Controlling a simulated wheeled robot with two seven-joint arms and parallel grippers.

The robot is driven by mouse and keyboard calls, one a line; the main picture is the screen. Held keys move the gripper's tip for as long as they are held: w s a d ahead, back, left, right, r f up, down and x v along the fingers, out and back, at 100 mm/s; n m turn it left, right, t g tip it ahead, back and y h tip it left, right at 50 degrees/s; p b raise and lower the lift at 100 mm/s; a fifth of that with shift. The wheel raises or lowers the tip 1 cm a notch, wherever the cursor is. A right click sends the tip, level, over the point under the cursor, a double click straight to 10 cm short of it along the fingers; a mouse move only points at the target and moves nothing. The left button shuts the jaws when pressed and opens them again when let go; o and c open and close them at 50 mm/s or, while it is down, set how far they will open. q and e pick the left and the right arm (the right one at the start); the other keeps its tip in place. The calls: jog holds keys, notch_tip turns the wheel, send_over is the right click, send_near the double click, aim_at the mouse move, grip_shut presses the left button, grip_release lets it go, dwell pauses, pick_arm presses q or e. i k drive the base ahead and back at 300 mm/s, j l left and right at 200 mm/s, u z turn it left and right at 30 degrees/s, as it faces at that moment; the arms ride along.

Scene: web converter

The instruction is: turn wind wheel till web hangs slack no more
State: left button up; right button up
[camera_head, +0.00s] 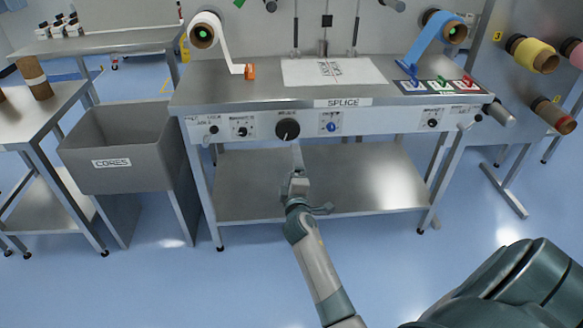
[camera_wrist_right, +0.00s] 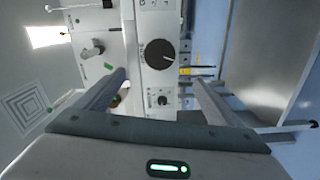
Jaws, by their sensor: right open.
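A large black round knob (camera_head: 287,128) with a pale pointer mark sits in the middle of the splice table's front panel; its label is too small to read surely. It also shows in the wrist view as a black dial (camera_wrist_right: 159,53). My right gripper (camera_head: 297,158) is in front of and below this knob, apart from it. In the wrist view its two fingers (camera_wrist_right: 158,85) are spread with nothing between them. White web (camera_head: 228,57) runs down from the left roll (camera_head: 205,32) to an orange piece. Blue web (camera_head: 425,45) runs from the right roll. My left gripper is out of view.
A grey cores bin (camera_head: 125,150) stands left. A lower shelf (camera_head: 345,180) is empty. Cores hang on the right rack.

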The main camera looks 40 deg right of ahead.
aim_at(287, 129)
jog(key=i+j+z, duration=0.55)
jog(key=j, duration=0.35)
jog(key=i+l, duration=0.05)
jog(key=i, duration=0.05)
